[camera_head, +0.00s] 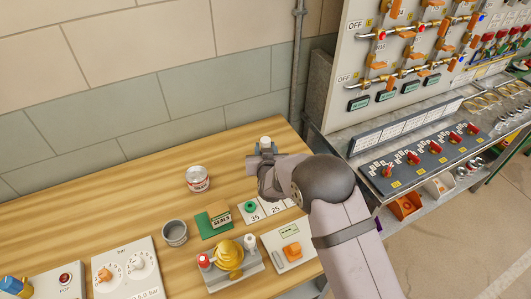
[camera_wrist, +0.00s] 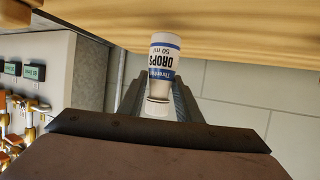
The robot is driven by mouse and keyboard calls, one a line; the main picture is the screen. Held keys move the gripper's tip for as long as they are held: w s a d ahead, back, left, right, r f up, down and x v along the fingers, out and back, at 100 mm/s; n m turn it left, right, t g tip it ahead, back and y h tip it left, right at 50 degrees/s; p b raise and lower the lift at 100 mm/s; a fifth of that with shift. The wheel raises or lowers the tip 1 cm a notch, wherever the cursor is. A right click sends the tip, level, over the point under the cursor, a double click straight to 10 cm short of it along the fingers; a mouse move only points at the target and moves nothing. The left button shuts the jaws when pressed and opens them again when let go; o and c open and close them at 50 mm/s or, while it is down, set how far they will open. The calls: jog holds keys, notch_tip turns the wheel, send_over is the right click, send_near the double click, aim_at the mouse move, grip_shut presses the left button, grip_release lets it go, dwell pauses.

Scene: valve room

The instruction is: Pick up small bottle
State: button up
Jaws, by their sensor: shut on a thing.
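In the head view only the bottle's pale top (camera_head: 265,141) shows above my gripper (camera_head: 266,150), near the back edge of the wooden table. My wrist hides the rest of it there. I cannot tell whether its base touches the table.
A white and red can (camera_head: 198,178), a grey cup (camera_head: 175,233), a green block (camera_head: 214,223) and a yellow valve (camera_head: 229,255) stand on the wooden table (camera_head: 140,215). A panel of pipes and valves (camera_head: 415,50) is at right. The table's back left is clear.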

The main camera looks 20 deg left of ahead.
notch_tip(320, 180, up, 8)
jog(key=shift+b, duration=0.9)
